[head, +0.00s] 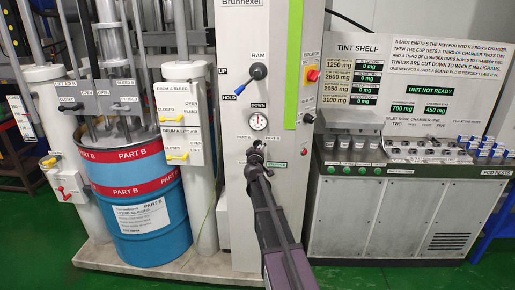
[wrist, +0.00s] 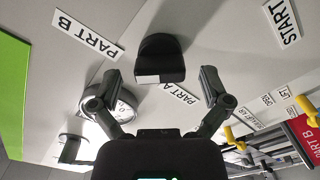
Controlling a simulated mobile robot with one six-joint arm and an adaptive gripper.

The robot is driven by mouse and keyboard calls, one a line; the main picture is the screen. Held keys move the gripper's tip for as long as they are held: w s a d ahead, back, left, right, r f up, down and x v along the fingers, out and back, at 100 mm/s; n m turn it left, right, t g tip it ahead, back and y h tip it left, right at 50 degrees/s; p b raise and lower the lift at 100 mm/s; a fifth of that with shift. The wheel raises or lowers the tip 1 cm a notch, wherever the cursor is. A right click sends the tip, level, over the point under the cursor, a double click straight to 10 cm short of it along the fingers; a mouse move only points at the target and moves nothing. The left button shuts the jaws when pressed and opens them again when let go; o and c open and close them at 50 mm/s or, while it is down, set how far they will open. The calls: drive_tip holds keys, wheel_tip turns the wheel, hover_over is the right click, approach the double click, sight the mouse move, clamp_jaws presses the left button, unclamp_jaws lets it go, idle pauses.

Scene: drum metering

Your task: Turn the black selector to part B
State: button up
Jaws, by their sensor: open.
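The black selector (wrist: 161,57) is on the pale panel in the wrist view, a rounded knob with a white mark on its lower edge. The mark is on the side near the PART A label (wrist: 180,95). The PART B label (wrist: 88,35) is to the upper left. My gripper (wrist: 160,76) is open, one finger on each side of the knob's lower end, with gaps visible; I cannot tell whether it touches. In the head view my gripper (head: 257,150) is in front of the panel, below the gauge, and mostly hides the selector.
The pressure gauge (head: 258,121) and the black-and-blue RAM lever (head: 258,72) are above my gripper on the cabinet. A red emergency knob (head: 312,75) is to the right. The blue PART B drum (head: 150,225) stands left, the tint shelf (head: 400,215) right.

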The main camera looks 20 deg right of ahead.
drive_tip(key=v, duration=1.1)
drive_tip(key=shift+d, duration=0.1)
drive_tip(key=s+a+f+m+g+y+p, duration=0.1)
drive_tip(key=s+a+f+m+g, duration=0.2)
drive_tip(key=s+f+g, duration=0.3)
drive_tip(key=s+a+f+m+g+p, duration=0.2)
drive_tip(key=s+f+m+g, duration=0.15)
drive_tip(key=s, duration=0.55)
drive_tip(key=s+a+f+n+g+y, duration=0.1)
drive_tip(key=s+a+f+g+y, duration=0.1)
drive_tip(key=s+a, duration=0.4)
drive_tip(key=s+a+f+n+g+y+p, duration=0.1)
drive_tip(key=s+a+f+n+g+y, duration=0.1)
drive_tip(key=s+a+g+y, duration=0.2)
drive_tip(key=s+a+y, duration=0.1)
drive_tip(key=s+a, duration=0.2)
drive_tip(key=a, duration=0.1)
drive_tip(key=shift+s+a+f, duration=0.2)
drive_tip(key=shift+a+f, duration=0.15)
drive_tip(key=shift+f, duration=0.05)
idle(1.0)
